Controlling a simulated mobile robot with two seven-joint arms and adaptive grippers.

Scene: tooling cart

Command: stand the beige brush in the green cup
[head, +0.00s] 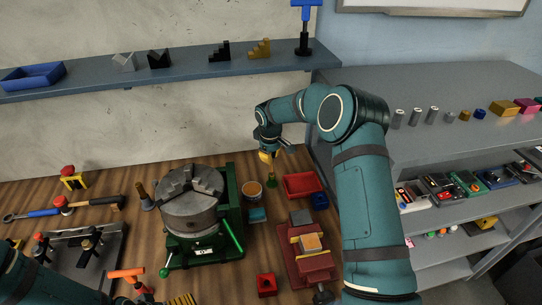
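My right gripper (268,152) points down over the back middle of the bench, small and far off. A yellow-beige upright piece (270,170), which looks like the brush, shows directly below its fingers. Its lower end meets a small dark green thing (275,184), which looks like the green cup. I cannot tell whether the piece is inside the cup or in front of it, nor whether the fingers hold it. My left arm (28,280) shows only at the bottom left; its gripper is out of view.
A round can (252,190) and a teal box (257,215) stand left of the green thing. A red tray (302,185) and a blue box (320,200) are to its right. A green-based chuck (190,200) stands further left. A vise (308,262) is in front.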

